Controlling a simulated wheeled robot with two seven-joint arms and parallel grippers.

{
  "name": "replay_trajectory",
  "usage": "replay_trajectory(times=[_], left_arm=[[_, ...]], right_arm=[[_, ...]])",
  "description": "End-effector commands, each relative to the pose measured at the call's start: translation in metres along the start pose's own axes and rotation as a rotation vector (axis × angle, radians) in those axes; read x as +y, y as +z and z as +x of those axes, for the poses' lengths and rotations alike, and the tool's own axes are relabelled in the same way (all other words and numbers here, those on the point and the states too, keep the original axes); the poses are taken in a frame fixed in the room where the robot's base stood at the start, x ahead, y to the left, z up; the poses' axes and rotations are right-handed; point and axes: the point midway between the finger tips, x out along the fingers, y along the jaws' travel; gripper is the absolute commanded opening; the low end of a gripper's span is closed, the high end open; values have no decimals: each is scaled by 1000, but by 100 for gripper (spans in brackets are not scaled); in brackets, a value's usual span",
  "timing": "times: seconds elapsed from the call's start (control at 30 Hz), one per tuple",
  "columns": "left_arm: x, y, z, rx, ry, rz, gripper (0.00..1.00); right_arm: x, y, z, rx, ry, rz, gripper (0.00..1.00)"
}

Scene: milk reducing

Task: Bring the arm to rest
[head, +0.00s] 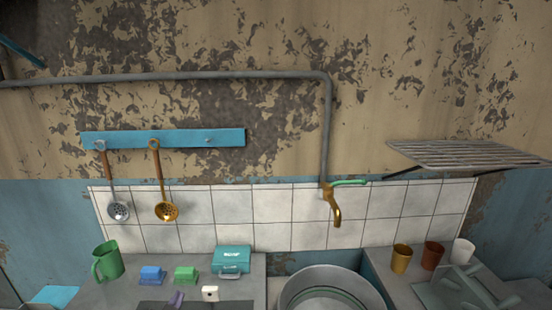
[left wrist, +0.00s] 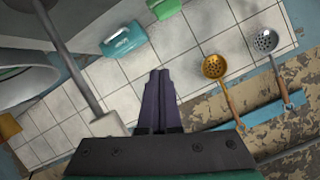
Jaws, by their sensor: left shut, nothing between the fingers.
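My left gripper (head: 176,298) shows only as small purple fingertips at the bottom edge of the head view, low over the counter left of the sink. In the left wrist view the two purple fingers (left wrist: 158,100) lie together, shut and empty. They point toward the white tiled wall and touch nothing that I can see. The rest of my left arm is mostly hidden below the head view. My right gripper is in neither view.
A green mug (head: 107,262), blue block (head: 151,275), green block (head: 186,274) and teal box (head: 231,259) stand on the left counter. The sink (head: 375,284) is right of them, below a brass tap (head: 335,208). Two skimmers (head: 165,211) hang above. Several cups (head: 401,259) stand right.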

Motion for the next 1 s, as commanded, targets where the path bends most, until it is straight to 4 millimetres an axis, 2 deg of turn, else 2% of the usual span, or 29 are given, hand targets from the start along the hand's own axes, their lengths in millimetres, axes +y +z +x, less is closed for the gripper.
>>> replay_trajectory(times=[0.03,0.1,0.2,0.4,0.57,0.6,0.87,1.0], left_arm=[[2,24,-15,-112,4,-54,0],[8,55,-35,-258,26,-98,0],[18,87,-63,-422,80,-136,0],[42,129,-119,-660,221,-171,0],[60,149,-165,-804,353,-182,0],[65,155,-169,-826,376,-179,0],[98,218,-128,-857,379,-168,0],[118,262,-114,-879,386,-162,0]], right_arm=[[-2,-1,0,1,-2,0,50],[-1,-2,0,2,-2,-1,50],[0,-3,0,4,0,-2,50],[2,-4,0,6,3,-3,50],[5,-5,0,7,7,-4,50],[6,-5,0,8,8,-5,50],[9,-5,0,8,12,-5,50],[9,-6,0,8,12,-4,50]])
